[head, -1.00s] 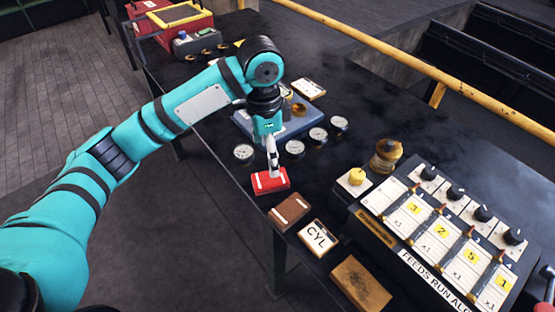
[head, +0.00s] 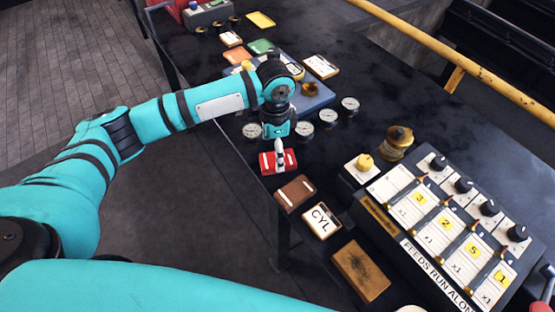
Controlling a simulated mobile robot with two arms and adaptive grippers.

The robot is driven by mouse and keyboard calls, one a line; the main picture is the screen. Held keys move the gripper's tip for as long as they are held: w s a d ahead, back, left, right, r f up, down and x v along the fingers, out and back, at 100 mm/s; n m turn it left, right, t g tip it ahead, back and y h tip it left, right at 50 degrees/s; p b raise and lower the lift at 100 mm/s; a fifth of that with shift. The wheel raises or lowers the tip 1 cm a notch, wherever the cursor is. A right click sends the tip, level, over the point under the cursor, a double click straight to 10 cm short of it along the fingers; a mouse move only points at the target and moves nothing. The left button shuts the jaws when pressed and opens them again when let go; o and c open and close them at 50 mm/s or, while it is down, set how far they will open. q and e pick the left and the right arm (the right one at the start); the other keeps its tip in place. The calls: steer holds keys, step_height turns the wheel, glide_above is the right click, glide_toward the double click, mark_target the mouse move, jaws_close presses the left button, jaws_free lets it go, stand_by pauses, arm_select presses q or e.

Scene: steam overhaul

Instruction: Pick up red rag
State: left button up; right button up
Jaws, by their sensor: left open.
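The red rag (head: 268,164) is a small red folded block with pale stripes, lying at the near left edge of the dark table. My left gripper (head: 279,156) points down right over it, with its fingertips at or just above the rag's top. I cannot tell whether the fingers touch it. The gripper's wrist hides the table behind the rag. My right gripper is not in view; a teal arm link of mine crosses the bottom of the view.
A brown block (head: 294,193), a CYL card (head: 321,221) and a tan block (head: 360,271) line the table edge. Round gauges (head: 327,117) stand behind the gripper by a blue tray (head: 312,97). A panel with knobs (head: 440,225) and a brass pot (head: 398,141) are on the right.

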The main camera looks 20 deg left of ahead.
arm_select(q)
step_height(320, 180, down, 5)
steer(key=shift+a+r+p, duration=0.1)
steer(key=shift+r+p, duration=0.1)
steer(key=shift+p, duration=0.4)
steer(key=shift+f, duration=0.15)
steer(key=c, duration=1.4)
steer(key=shift+o, duration=0.2)
steer(key=shift+r, duration=0.55)
step_height(320, 180, up, 2)
steer(key=shift+r+b, duration=0.2)
steer(key=shift+b, duration=0.45)
steer(key=s+d, duration=0.1)
steer(key=s, duration=0.4)
steer(key=s+d+r+b, duration=0.1)
steer(key=s+d, duration=0.1)
steer(key=s, duration=0.3)
steer(key=s+d+b, duration=0.1)
steer(key=s, duration=0.4)
steer(key=shift+s+d+r, duration=0.2)
steer(key=shift+d+r, duration=0.1)
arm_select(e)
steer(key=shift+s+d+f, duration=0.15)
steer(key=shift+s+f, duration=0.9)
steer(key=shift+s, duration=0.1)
